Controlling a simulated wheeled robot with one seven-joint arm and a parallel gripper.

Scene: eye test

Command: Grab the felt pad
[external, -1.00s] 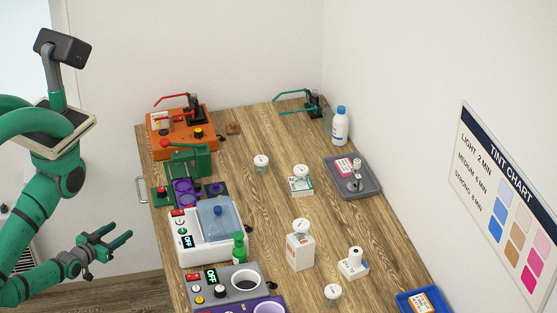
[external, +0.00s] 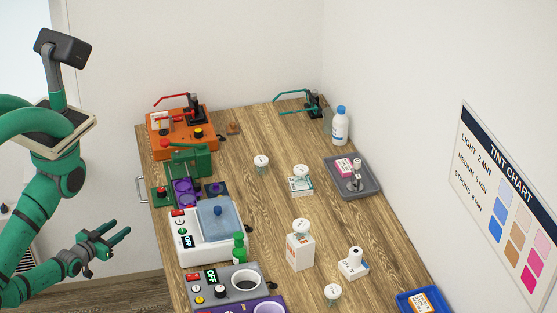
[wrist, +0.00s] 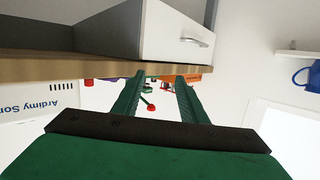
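I cannot pick out a felt pad with certainty. A small brown piece (external: 233,128) lies on the wooden table beside the orange machine, and it is too small to tell what it is. My gripper (external: 122,237) is left of the table in the external view, off its edge and well away from the brown piece. Its two green fingers are apart with nothing between them. They also show apart in the wrist view (wrist: 160,90), pointing toward the table's side.
Along the table's left side stand an orange machine (external: 182,141), a white machine with a blue lid (external: 187,255) and a grey machine (external: 205,294). Lidded jars, boxes and a grey tray (external: 370,187) stand farther right. A white drawer (wrist: 175,30) shows close in the wrist view.

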